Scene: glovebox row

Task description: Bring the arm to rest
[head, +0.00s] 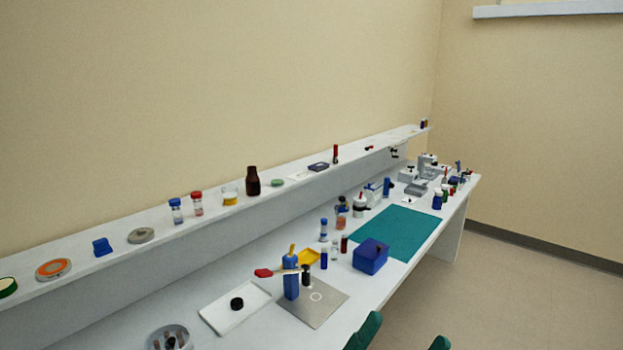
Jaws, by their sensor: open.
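My gripper (407,328) shows only as two dark green fingertips at the bottom edge of the head view. They stand apart with a gap between them, and nothing shows in the gap. The fingers are in front of the near edge of the white bench (340,318), by the floor side. The rest of the gripper and the arm are out of frame below, so the arm's pose is hidden.
Near the gripper are a grey plate (322,312), a blue holder (291,278) with a red-ended tool across it, and a blue box (371,256). A teal mat (410,228) lies beyond. Bottles line the shelf (215,214). The floor (520,290) at right is clear.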

